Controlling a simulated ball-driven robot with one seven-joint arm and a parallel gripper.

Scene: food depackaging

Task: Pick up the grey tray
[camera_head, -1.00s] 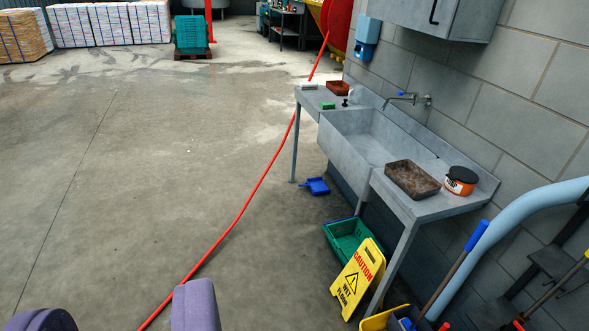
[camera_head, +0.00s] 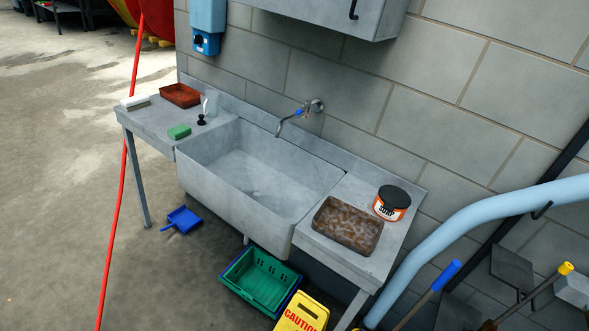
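No plainly grey tray shows. A shallow rectangular tray (camera_head: 348,226), mottled brown with greyish patches, lies flat on the right counter of the grey sink unit, left of the soap tub. A smaller red-brown tray (camera_head: 180,95) lies at the back of the left counter. My gripper is not in the current view, so its state is hidden. Nothing touches either tray from above.
A soap tub (camera_head: 391,203) with a black lid stands close beside the mottled tray. The sink basin (camera_head: 235,176) has a tap (camera_head: 298,113) behind it. A green crate (camera_head: 260,281), yellow caution sign (camera_head: 301,314) and blue dustpan (camera_head: 182,220) are on the floor. A light-blue pipe (camera_head: 480,215) curves at right.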

